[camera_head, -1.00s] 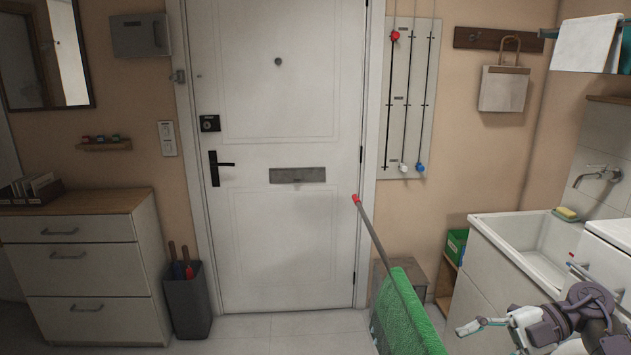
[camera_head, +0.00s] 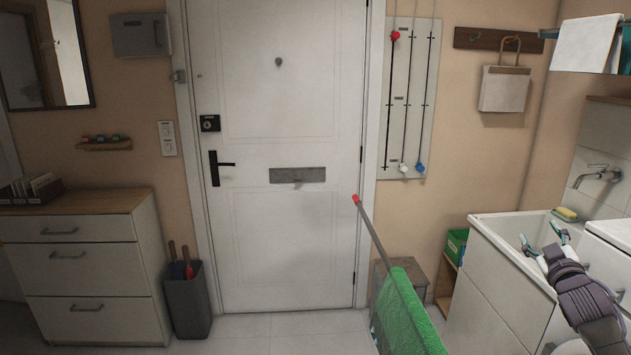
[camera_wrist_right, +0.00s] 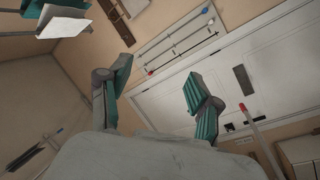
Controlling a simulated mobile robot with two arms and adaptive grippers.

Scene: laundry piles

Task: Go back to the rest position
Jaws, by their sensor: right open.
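My right gripper (camera_head: 543,244) is at the right of the head view, in front of the white sink, pointing up and away. Its two teal-padded fingers are spread with nothing between them. In the right wrist view the open fingers (camera_wrist_right: 158,88) frame the wall panel with the sliders and the door. My left gripper is not in either view.
A white sink (camera_head: 492,229) with a yellow sponge (camera_head: 565,213) is beside the right gripper. A green towel (camera_head: 412,322) hangs on a red-tipped rod at front centre. The white door (camera_head: 277,240) is shut. A drawer cabinet (camera_head: 75,240) and grey bin (camera_head: 187,305) stand left.

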